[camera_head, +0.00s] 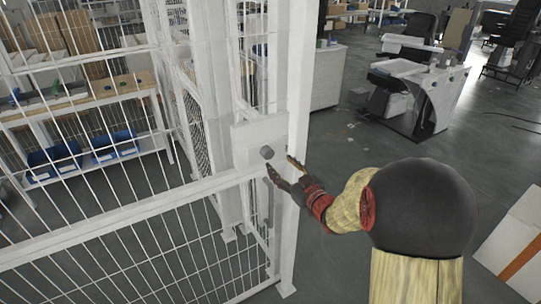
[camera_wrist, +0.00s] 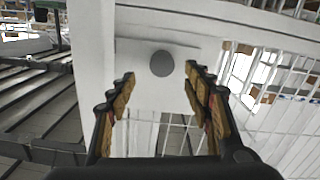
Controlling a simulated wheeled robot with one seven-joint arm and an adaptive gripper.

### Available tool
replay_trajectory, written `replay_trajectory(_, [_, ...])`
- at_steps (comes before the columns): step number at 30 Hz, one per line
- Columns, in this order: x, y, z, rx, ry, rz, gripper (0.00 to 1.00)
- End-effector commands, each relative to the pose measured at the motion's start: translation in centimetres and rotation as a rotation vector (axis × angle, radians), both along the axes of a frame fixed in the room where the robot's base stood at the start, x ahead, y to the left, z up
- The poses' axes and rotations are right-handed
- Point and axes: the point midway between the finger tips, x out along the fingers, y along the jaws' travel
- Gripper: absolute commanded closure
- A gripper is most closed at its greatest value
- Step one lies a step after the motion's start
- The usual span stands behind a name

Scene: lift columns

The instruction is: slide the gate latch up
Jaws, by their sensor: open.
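The gate latch shows as a grey round knob (camera_head: 267,153) on a white plate (camera_head: 247,140) fixed to the white gate frame. In the wrist view the knob (camera_wrist: 162,63) lies ahead, between the lines of the two fingers and a little beyond the tips. My gripper (camera_head: 283,170) is open and empty in front of the plate, just right of and below the knob. In the wrist view the fingers of my gripper (camera_wrist: 160,82) stand apart on either side. I cannot tell whether any finger touches the plate.
White mesh gate panels (camera_head: 130,235) fill the left, with a white post (camera_head: 297,110) close beside my gripper. Behind the mesh is a workbench (camera_head: 75,100) with blue bins (camera_head: 55,160). Open grey floor (camera_head: 345,190) lies right of the post. A white board with an orange stripe (camera_head: 515,250) is at lower right.

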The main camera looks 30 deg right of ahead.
Motion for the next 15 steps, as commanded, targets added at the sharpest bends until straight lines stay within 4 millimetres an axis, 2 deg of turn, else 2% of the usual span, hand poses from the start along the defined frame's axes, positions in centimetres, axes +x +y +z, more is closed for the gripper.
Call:
replay_trajectory(4, [-0.1,-0.1,-0.5,0.018,-0.041,0.029,0.49])
replay_trajectory(7, [0.5,0.0,-0.5,0.020,-0.049,0.036,0.49])
replay_trajectory(15, [4.6,0.4,-0.6,0.019,-0.049,0.037,0.49])
